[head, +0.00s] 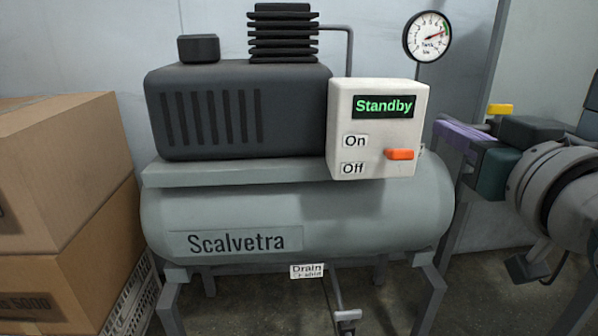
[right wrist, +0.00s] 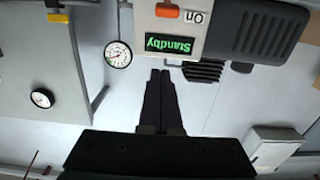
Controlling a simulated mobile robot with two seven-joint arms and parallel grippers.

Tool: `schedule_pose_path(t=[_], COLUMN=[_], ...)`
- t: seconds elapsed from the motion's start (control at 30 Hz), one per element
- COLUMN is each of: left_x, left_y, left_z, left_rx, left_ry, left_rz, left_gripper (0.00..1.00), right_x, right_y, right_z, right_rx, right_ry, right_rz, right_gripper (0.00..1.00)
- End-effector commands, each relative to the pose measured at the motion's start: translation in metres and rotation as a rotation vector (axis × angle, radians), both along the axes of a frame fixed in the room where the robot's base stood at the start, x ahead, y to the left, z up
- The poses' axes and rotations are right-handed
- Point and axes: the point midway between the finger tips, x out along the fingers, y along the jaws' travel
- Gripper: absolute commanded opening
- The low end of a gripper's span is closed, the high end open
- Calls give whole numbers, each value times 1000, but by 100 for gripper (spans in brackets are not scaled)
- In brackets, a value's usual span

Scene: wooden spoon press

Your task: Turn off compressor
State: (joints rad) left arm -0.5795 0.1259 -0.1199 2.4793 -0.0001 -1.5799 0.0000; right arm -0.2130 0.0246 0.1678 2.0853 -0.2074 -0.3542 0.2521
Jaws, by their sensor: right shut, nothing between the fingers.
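The compressor (head: 300,212) is a grey tank with a dark motor housing on top. Its white control box (head: 340,120) shows a green "Standby" display (head: 384,106). The box has an "On" label (head: 354,141) above an "Off" label (head: 352,169). An orange lever (head: 399,154) sticks out at a height between the two labels. My right gripper (head: 445,130) is to the right of the box, apart from the lever. In the right wrist view its dark fingers (right wrist: 160,74) are together and empty, below the upside-down display (right wrist: 174,44). The left gripper is out of view.
Cardboard boxes (head: 65,170) are stacked at the left. A pressure gauge (head: 427,37) stands above the control box. A yellow handle (head: 500,108) is behind my right arm. A "Drain" label (head: 307,271) and valve (head: 347,314) hang under the tank.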

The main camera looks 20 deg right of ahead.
Motion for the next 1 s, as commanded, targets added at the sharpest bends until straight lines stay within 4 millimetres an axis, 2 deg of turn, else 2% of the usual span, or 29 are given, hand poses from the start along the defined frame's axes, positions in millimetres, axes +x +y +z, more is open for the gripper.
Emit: schedule_pose_path(t=[0.03,0.13,0.67,0.77,1.0], left_x=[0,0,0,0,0], left_y=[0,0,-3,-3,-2], left_z=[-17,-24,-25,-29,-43], left_rx=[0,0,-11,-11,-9], left_ry=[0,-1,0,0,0], left_rz=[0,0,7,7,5], left_gripper=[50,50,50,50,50], right_x=[1,2,7,18,63], right_y=[-1,-2,-4,-6,-17], right_z=[-15,-18,-16,-17,-18], right_rx=[-1,-3,-6,-6,-6], right_ry=[-13,-31,-42,-44,-44], right_rz=[-2,-3,-3,-2,-3], right_gripper=[0,0,0,0,0])
